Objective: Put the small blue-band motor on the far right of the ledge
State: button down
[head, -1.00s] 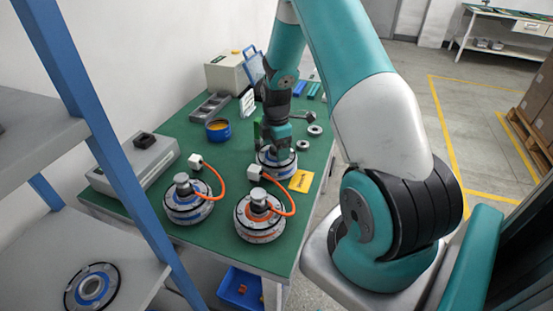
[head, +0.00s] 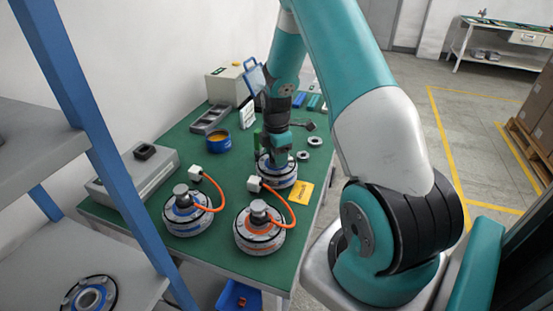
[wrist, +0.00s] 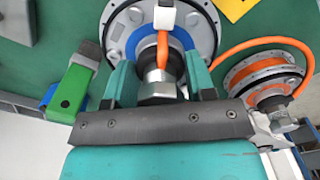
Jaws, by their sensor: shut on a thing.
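A motor with a blue band (head: 277,171) is at the right side of the green bench in the head view. My gripper (head: 277,150) is above it, pointing down. In the wrist view, its two teal fingers (wrist: 160,84) are shut on the silver and black shaft of this blue-band motor (wrist: 125,42). I cannot tell whether the motor touches the bench. A second blue-band motor (head: 184,214) with an orange cable stands at the front left of the bench. An orange-band motor (head: 258,232) stands at its right, and shows at right in the wrist view (wrist: 262,80).
A yellow card (head: 302,193), loose rings (head: 315,141) and a blue tin (head: 217,141) are on the bench (head: 180,150). A white connector (head: 254,184) is close to the held motor.

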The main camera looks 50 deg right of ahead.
notch_tip(320, 180, up, 19)
jog(key=b, duration=0.1)
dwell(0.3)
jog(key=shift+s, duration=0.1)
